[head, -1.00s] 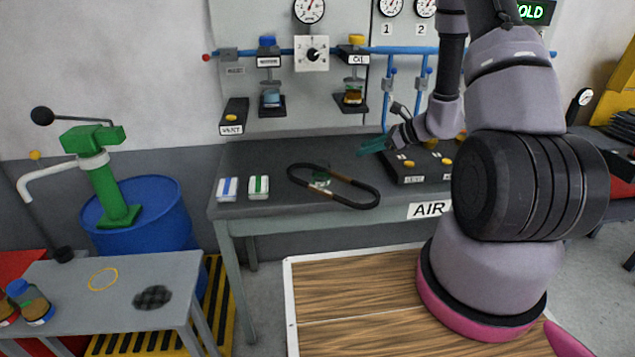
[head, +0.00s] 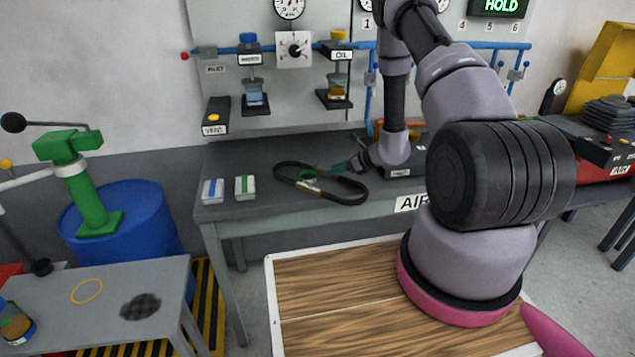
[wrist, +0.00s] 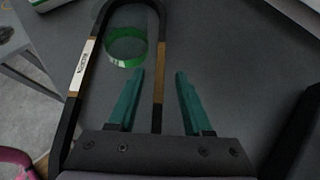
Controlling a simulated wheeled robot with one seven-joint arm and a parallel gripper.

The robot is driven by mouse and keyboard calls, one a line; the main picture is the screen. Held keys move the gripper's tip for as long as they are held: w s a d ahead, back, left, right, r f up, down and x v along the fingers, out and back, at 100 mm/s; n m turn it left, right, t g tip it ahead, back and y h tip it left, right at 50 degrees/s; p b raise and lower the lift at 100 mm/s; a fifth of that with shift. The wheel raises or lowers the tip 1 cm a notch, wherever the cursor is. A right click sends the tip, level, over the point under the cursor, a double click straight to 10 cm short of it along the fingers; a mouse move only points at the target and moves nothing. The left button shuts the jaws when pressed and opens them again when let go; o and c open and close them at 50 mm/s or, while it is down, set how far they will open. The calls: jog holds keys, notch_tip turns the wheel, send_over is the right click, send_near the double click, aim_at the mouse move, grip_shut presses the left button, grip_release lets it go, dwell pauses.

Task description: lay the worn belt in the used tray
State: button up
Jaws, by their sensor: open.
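The worn belt (head: 318,192) is a long black loop with brown patches, lying on the grey workbench. In the wrist view the belt (wrist: 72,108) carries a pale label on its left strand. My gripper (head: 342,168) is at the belt's right part in the head view. In the wrist view my gripper (wrist: 160,73) is open, its two teal fingers on either side of the belt's right strand, with gaps to both. I cannot tell whether the fingertips are down at belt height. I cannot make out a tray marked as used.
A green ring (wrist: 126,46), seemingly on something clear, stands inside the loop. Two small boxes, blue-striped (head: 213,190) and green-striped (head: 245,187), sit left of the belt. A low side table (head: 60,320) holds a yellow ring and dark mesh patch. Labelled units stand behind my arm.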

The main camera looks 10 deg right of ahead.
jog(key=shift+x, duration=1.15)
jog(key=shift+d, duration=0.1)
grip_shut()
